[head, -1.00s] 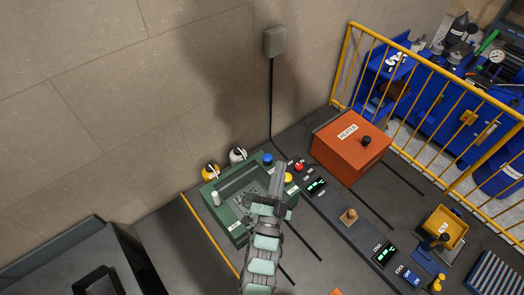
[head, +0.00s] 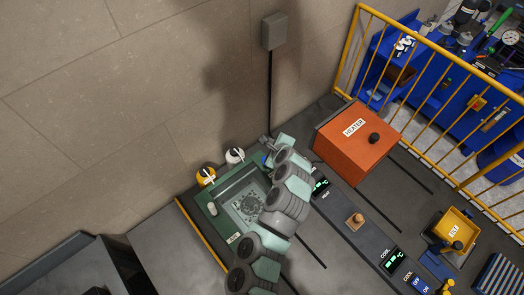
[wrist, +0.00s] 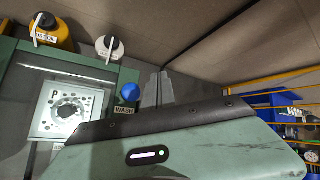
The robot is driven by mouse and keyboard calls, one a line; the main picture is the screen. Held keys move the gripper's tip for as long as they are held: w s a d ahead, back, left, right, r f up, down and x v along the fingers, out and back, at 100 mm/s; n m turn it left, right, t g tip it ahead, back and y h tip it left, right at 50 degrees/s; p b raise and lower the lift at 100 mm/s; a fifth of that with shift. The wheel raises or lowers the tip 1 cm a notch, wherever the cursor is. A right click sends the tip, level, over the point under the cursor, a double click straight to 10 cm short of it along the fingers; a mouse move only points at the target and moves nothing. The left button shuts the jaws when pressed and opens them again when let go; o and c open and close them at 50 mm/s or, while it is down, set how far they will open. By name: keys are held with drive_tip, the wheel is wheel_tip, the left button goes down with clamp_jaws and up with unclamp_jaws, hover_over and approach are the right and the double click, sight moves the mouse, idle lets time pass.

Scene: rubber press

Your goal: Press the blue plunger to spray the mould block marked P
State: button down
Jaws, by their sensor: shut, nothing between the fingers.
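The blue plunger (wrist: 128,92) stands on the green basin's rim above a WASH label in the wrist view. In the head view only a sliver of it (head: 265,160) shows beside my arm. The mould block marked P (wrist: 88,103) is a pale square with a dark round hollow, lying in the green basin (head: 215,222). My gripper (wrist: 157,88) is shut and empty, just right of the plunger in the wrist view; I cannot tell whether they touch. In the head view my gripper (head: 267,143) is at the basin's back right corner.
Yellow (head: 205,174) and white (head: 235,156) dispensers stand behind the basin, near the wall. A white knob (head: 212,208) is on its left rim. An orange heater box (head: 352,145) stands to the right, with a yellow railing (head: 440,75) behind it.

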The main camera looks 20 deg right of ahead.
drive_tip(key=shift+w+a+r+y, duration=0.1)
drive_tip(key=shift+w+a+y, duration=0.15)
drive_tip(key=shift+y, duration=0.25)
drive_tip(key=shift+s+a+f, duration=0.1)
drive_tip(key=shift+f, duration=0.1)
drive_tip(key=shift+f+b, duration=2.6)
drive_tip(key=shift+f, duration=1.65)
drive_tip(key=shift+f+b, duration=0.3)
drive_tip(key=shift+f, duration=0.15)
drive_tip(key=shift+f+b, duration=0.9)
drive_tip(key=shift+f, duration=0.4)
drive_tip(key=shift+r, duration=0.15)
drive_tip(key=shift+r+p, duration=1)
drive_tip(key=shift+r, duration=0.6)
drive_tip(key=shift+r, duration=0.15)
